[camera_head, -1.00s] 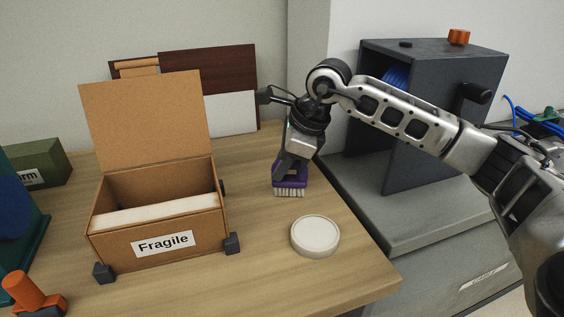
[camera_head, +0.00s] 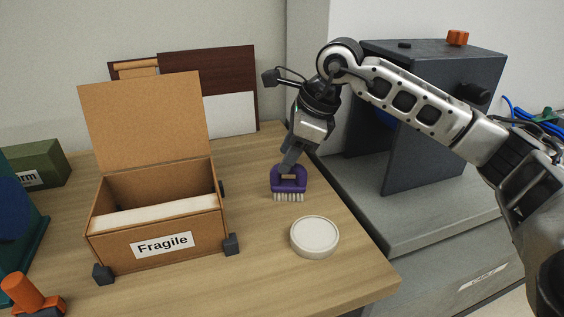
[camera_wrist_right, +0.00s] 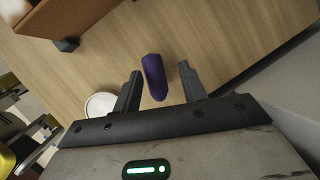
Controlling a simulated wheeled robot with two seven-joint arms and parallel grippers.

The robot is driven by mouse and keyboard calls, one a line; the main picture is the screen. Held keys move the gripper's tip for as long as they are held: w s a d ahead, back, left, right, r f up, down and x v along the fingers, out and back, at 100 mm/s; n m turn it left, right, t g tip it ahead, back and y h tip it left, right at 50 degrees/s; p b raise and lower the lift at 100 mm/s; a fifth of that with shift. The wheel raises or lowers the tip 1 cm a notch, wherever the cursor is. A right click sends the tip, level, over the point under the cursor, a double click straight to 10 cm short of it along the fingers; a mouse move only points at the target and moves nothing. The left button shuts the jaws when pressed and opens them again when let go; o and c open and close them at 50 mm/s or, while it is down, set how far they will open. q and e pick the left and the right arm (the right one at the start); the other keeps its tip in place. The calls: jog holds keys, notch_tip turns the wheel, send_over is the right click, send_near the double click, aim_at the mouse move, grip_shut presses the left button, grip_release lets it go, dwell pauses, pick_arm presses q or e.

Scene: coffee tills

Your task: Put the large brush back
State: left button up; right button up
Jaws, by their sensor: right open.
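A purple brush (camera_head: 289,182) with white bristles stands bristles-down on the wooden table, right of the cardboard box. My right gripper (camera_head: 287,166) is just above and behind its handle in the head view. In the right wrist view the brush (camera_wrist_right: 154,77) lies between the two fingertips of my right gripper (camera_wrist_right: 160,76), with gaps to both fingers. The right gripper is open and holds nothing. My left gripper is not in view.
An open cardboard box (camera_head: 165,246) marked Fragile stands at left. A round white lid-like disc (camera_head: 314,237) lies in front of the brush. A dark grey cabinet (camera_head: 440,150) stands at right. Boards (camera_head: 208,75) lean on the wall behind.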

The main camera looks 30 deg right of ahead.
jog(key=v, duration=0.8)
jog(key=shift+r, duration=0.2)
jog(key=shift+s, duration=0.1)
